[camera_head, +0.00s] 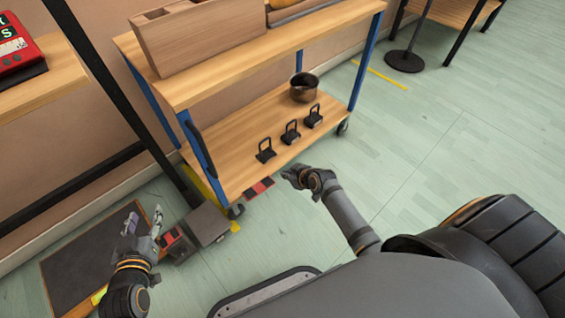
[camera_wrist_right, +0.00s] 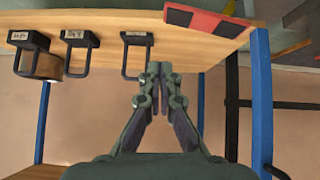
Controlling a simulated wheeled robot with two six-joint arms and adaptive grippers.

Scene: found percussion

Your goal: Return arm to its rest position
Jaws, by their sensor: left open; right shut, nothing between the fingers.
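My left gripper (camera_head: 143,228) is open and empty in the head view, low at the left, over the floor beside a dark mat. My right gripper (camera_head: 288,174) is shut and empty in the head view, just in front of the lower shelf of the wooden cart (camera_head: 240,135). In the right wrist view the right gripper (camera_wrist_right: 158,72) shows its fingers together with nothing between them. Its tips are close to the shelf edge in that picture, apart from the black handled objects (camera_wrist_right: 78,52).
Several black handled objects (camera_head: 290,132) and a dark pot (camera_head: 303,92) stand on the lower shelf. A red-and-black block (camera_head: 260,187) is near its front edge; a grey box (camera_head: 208,224) is on the floor. Blue cart posts (camera_head: 367,62) stand close. Floor at right is open.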

